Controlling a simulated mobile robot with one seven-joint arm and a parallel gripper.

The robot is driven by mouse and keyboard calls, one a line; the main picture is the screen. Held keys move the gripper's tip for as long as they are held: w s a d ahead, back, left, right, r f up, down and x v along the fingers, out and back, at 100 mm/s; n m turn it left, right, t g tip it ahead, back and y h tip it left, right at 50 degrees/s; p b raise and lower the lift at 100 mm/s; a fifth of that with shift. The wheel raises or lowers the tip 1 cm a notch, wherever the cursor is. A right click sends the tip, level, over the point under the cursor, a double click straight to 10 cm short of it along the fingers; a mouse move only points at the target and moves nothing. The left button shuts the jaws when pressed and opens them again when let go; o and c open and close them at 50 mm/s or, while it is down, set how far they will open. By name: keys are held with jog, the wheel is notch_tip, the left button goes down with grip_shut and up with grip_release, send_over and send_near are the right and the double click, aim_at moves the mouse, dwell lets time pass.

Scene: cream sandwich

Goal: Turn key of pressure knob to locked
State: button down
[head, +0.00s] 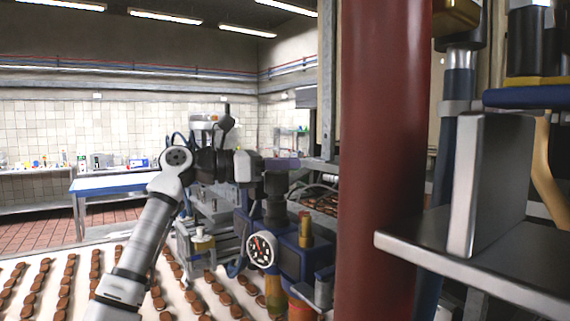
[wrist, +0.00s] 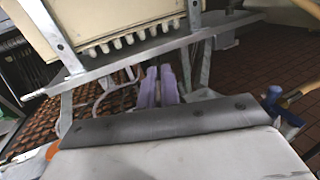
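The pressure unit is a blue block (head: 294,262) with a round white-faced gauge (head: 262,249). A black knob (head: 275,187) stands above it, near the gauge, and a brass-coloured fitting (head: 305,230) stands to its right. I cannot make out a key or its setting. My gripper (head: 284,163) has purple fingers and is level with the top of the black knob in the head view; I cannot tell whether they touch. In the wrist view the fingers (wrist: 158,87) are close side by side, with nothing visible held. Whether they are fully shut is unclear.
A thick red column (head: 385,160) stands right of the unit, with a metal shelf (head: 480,265) beyond it. A conveyor (head: 45,290) with rows of brown biscuits runs below my arm. Metal framing (wrist: 130,50) crosses the wrist view.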

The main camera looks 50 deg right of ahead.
jog(key=c, duration=1.6)
grip_release()
jog(key=b+v, duration=0.3)
jog(key=v, duration=1)
jog(key=shift+w+a, duration=0.2)
jog(key=shift+a, duration=0.15)
